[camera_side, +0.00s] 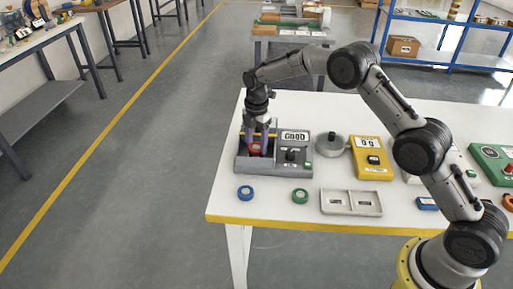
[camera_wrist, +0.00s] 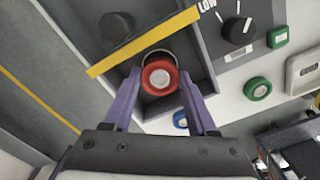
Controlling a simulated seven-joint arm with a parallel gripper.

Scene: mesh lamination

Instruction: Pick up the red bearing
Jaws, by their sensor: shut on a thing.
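The red bearing (camera_wrist: 159,77) is a red ring with a pale centre. In the wrist view it sits between the two purple fingers of my gripper (camera_wrist: 161,82), which are shut on it from both sides. In the side view my gripper (camera_side: 257,143) points down into the open left part of the grey device (camera_side: 274,171), and the red bearing (camera_side: 255,149) shows between the fingers. I cannot tell whether the bearing still touches the device's floor.
A yellow bar (camera_wrist: 145,42) crosses the device close to the bearing. A blue ring (camera_side: 245,193), a green ring (camera_side: 300,196) and a grey two-slot tray (camera_side: 351,202) lie in front. A grey round piece (camera_side: 330,146) and a yellow meter (camera_side: 371,160) stand to the right.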

